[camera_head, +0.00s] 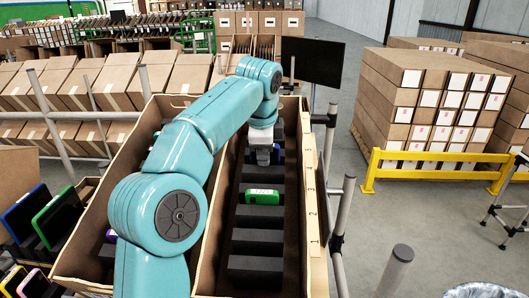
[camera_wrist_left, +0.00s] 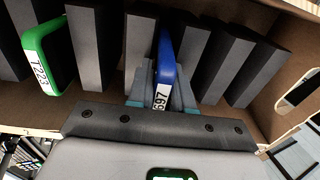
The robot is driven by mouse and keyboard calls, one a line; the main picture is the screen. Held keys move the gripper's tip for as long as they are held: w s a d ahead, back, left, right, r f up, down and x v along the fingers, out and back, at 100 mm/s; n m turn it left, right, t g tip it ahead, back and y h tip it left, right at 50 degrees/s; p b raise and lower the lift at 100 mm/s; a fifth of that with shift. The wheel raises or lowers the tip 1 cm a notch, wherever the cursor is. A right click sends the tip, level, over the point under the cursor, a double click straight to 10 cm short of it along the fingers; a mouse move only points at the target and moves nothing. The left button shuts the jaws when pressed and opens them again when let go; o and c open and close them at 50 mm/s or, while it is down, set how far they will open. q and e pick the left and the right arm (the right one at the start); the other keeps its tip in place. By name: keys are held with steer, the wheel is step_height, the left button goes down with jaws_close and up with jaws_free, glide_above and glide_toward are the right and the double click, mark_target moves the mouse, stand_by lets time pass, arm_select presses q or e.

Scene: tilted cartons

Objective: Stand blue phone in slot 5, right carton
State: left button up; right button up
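The blue phone (camera_wrist_left: 165,62), with a white label reading 697, stands between dark dividers of the right carton (camera_head: 210,235). In the head view, a bit of the blue phone (camera_head: 278,152) shows beside my left gripper (camera_head: 263,156), toward the carton's far end. In the left wrist view, the two fingers of my left gripper (camera_wrist_left: 161,98) lie close on either side of the phone's labelled end. The gripper looks shut on it. The slot number beside it is too small to read. My right gripper is in neither view.
A green phone (camera_head: 262,196) stands in a nearer slot of the same carton; its label shows in the left wrist view (camera_wrist_left: 42,62). More phones stand in racks at the lower left. A dark screen (camera_head: 312,62) and grey posts stand beyond and beside the carton.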

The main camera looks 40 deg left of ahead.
arm_select(q)
steer(key=o, duration=0.5)
step_height(320, 180, down, 2)
steer(key=shift+g, duration=0.3)
steer(key=v, duration=0.2)
steer(key=p+v, duration=0.1)
steer(key=a+v, duration=0.1)
steer(key=v, duration=0.1)
steer(key=shift+w+r+p, duration=0.25)
steer(key=shift+r+p, duration=0.15)
steer(key=shift+r, duration=0.05)
steer(key=s+p+v, duration=0.1)
steer(key=p+v, duration=0.3)
steer(key=v, duration=0.8)
steer(key=shift+d, duration=0.5)
steer(key=shift+s+a+r, duration=0.1)
steer(key=shift+s, duration=0.05)
